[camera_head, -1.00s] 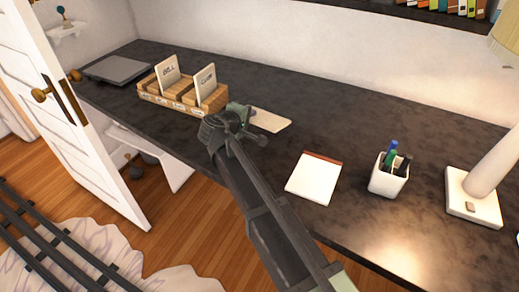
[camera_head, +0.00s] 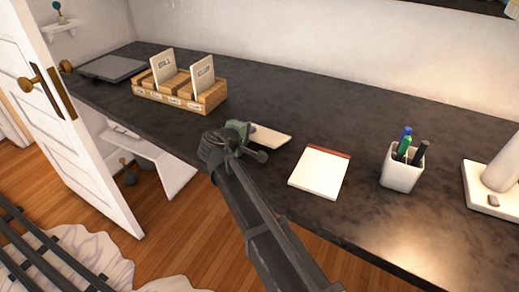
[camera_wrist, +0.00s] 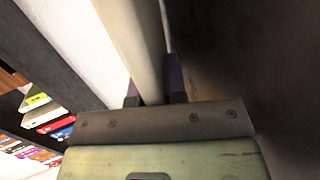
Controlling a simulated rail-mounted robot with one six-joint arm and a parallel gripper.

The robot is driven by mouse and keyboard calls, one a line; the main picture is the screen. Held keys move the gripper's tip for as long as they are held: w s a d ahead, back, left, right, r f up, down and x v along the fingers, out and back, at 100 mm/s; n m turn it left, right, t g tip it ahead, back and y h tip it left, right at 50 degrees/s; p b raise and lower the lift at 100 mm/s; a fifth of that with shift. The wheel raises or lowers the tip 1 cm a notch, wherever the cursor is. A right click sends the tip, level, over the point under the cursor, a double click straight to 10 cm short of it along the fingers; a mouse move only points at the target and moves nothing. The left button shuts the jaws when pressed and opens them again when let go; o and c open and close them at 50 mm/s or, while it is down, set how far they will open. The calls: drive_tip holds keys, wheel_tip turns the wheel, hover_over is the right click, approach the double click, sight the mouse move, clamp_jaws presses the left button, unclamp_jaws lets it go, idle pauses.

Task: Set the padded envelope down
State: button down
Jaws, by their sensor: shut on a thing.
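The padded envelope (camera_head: 270,137) is a flat cream piece at the end of my arm in the head view, over the dark desk. My gripper (camera_head: 246,133) is shut on its left end. I cannot tell whether the envelope touches the desktop or hangs just above it. In the wrist view, the envelope (camera_wrist: 136,42) runs up and away as a pale strip between the two dark fingers of my gripper (camera_wrist: 153,90). The wooden sorter (camera_head: 180,102), with cards reading BILL and what looks like CLUB, stands to the left, apart from the envelope.
A notepad (camera_head: 319,174) lies right of the envelope. A white pen cup (camera_head: 401,171) and a white lamp base (camera_head: 490,187) stand farther right. A grey flat object (camera_head: 113,67) lies at the far left. The desk (camera_head: 330,115) behind the envelope is clear.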

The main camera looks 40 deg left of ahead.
drive_tip(key=shift+r, duration=0.1)
drive_tip(key=c, duration=1.3)
unclamp_jaws()
drive_tip(key=shift+c, duration=0.2)
drive_tip(key=p+v, duration=0.3)
drive_tip(key=v, duration=0.4)
drive_tip(key=shift+s+r, duration=0.2)
drive_tip(key=shift+s, duration=0.3)
